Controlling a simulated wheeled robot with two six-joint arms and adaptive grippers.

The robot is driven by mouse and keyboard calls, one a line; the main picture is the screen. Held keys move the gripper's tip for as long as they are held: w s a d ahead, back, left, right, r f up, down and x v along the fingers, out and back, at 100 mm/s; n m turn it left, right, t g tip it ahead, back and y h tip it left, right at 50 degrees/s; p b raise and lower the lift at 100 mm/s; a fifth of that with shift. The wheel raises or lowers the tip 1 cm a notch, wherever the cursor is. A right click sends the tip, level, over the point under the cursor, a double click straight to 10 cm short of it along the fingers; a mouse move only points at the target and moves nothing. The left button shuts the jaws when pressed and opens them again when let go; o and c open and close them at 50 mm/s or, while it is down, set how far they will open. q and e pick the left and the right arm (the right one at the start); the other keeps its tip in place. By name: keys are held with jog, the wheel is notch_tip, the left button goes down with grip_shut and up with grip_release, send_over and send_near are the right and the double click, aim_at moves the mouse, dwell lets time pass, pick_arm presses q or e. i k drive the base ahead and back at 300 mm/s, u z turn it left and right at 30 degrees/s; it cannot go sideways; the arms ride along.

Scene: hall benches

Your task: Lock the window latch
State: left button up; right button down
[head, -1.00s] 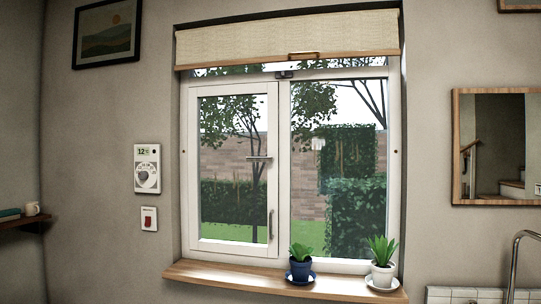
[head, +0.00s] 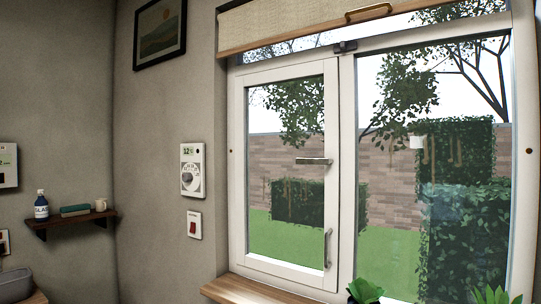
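The white window (head: 347,180) fills the right half of the head view. Its left sash (head: 284,70) looks closed in the frame, though a small gap could not be told. A horizontal metal lever (head: 313,161) sits at the sash's right side, at mid height. A vertical metal pull handle (head: 327,248) is lower on the same side. A small dark fitting (head: 345,46) sits at the top of the centre post. I cannot tell which of these fittings is the latch or whether it is locked. Neither of my grippers is in view.
A wooden sill (head: 240,290) runs below the window, with green plants (head: 364,291) at the bottom edge. A rolled blind (head: 260,27) with a brass handle hangs above. A thermostat (head: 192,170) and red switch (head: 194,225) are on the wall. A shelf (head: 70,222) holds a bottle (head: 41,206).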

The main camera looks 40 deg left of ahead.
aim_at(323, 161)
jog(key=u, duration=0.8)
jog(key=i, duration=0.7)
jog(key=u, duration=0.9)
